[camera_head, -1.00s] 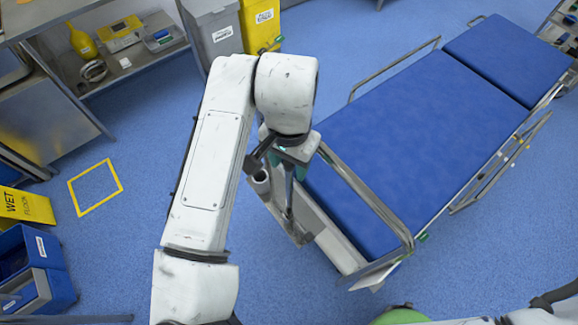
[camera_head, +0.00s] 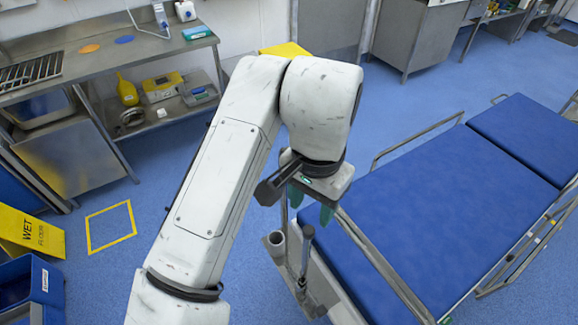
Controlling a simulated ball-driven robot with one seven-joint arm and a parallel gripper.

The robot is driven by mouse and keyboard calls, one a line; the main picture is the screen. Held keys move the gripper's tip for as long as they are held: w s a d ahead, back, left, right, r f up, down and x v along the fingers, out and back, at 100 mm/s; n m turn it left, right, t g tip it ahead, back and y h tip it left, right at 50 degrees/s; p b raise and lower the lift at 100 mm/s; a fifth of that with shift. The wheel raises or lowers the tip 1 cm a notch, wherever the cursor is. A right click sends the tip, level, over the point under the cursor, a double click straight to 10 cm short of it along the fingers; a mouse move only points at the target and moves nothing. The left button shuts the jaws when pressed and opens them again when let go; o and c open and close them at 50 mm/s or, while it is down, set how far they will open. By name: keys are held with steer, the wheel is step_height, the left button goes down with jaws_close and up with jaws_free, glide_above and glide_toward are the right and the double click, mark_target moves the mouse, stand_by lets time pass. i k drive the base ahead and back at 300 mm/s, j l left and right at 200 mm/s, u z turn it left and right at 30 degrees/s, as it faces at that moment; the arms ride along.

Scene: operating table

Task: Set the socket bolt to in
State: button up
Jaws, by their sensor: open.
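My gripper (camera_head: 312,203) has dark green fingertips and points down, open and empty, near the head of an upright grey rod (camera_head: 305,252). The fingertips appear just above the rod's head, but I cannot tell the exact gap. The rod stands on a metal bracket at the near left corner of the blue-padded operating table (camera_head: 435,205). Beside it on the bracket is a short grey tube socket (camera_head: 275,243). I cannot tell for certain which part is the socket bolt, or whether it is in or out. My wrist hides part of the table's end.
A steel bench (camera_head: 110,65) stands at the back left. A yellow wet-floor sign (camera_head: 30,232) and blue bins (camera_head: 30,285) are at the far left. The floor around the yellow outline (camera_head: 111,227) is clear.

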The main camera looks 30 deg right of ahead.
mark_target(320, 309)
steer(key=k, duration=1)
